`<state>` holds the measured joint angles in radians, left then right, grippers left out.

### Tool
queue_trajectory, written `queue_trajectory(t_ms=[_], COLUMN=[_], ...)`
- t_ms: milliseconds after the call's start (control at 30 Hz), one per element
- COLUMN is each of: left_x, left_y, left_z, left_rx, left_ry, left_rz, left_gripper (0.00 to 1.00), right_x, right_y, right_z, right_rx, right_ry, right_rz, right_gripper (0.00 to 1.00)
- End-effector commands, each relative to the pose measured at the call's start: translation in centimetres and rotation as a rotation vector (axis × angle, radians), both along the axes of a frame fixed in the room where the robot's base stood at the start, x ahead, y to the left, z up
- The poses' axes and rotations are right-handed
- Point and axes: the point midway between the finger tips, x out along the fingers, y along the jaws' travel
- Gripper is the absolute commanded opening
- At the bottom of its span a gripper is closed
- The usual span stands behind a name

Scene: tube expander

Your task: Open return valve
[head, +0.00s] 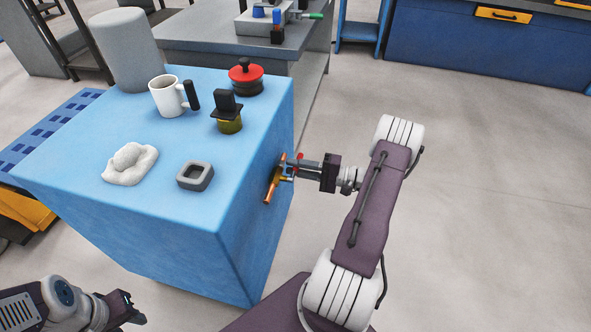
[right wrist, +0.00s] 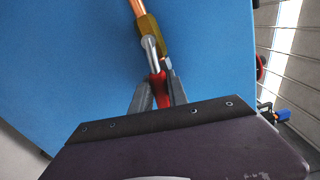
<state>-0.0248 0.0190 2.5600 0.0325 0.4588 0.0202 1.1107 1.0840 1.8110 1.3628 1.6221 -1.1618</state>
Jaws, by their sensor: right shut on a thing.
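The return valve (right wrist: 149,42) is a brass body on a copper pipe (head: 270,188) at the right side face of the blue block. Its red lever handle (right wrist: 159,88) sits between the fingers of my right gripper (head: 290,167), which is shut on it. In the right wrist view, the gripper (right wrist: 158,95) points at the blue face, with the silver lever stem running from the valve body down to the red grip. My left gripper (head: 128,308) is at the lower left of the head view, away from the block; its jaws are too small to read.
A grey bench (head: 205,47) stands behind. Floor at right is clear.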

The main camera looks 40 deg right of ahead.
Motion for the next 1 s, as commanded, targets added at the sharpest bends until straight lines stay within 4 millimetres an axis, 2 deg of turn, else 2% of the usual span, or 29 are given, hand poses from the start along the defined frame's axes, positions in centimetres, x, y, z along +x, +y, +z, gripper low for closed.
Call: queue_trajectory(t_ms=[400,933,967,1000], left_x=[0.0,0.0,0.0,0.0], left_y=[0.0,0.0,0.0,0.0], left_z=[0.33,0.35,0.35,0.35], left_rx=[0.0,0.0,0.0,0.0], left_ry=[0.0,0.0,0.0,0.0], left_rz=[0.0,0.0,0.0,0.0], left_gripper=[0.36,0.36,0.36,0.36], right_x=[0.03,0.03,0.03,0.03], right_y=[-0.06,-0.06,-0.06,-0.06], right_z=[0.91,1.04,1.04,1.04], right_rx=[-0.128,-0.146,-0.145,-0.145], right_ry=[-0.101,-0.117,-0.116,-0.116], right_rz=[0.0,0.001,0.001,0.001], right_gripper=[0.0,0.0,0.23,0.34])
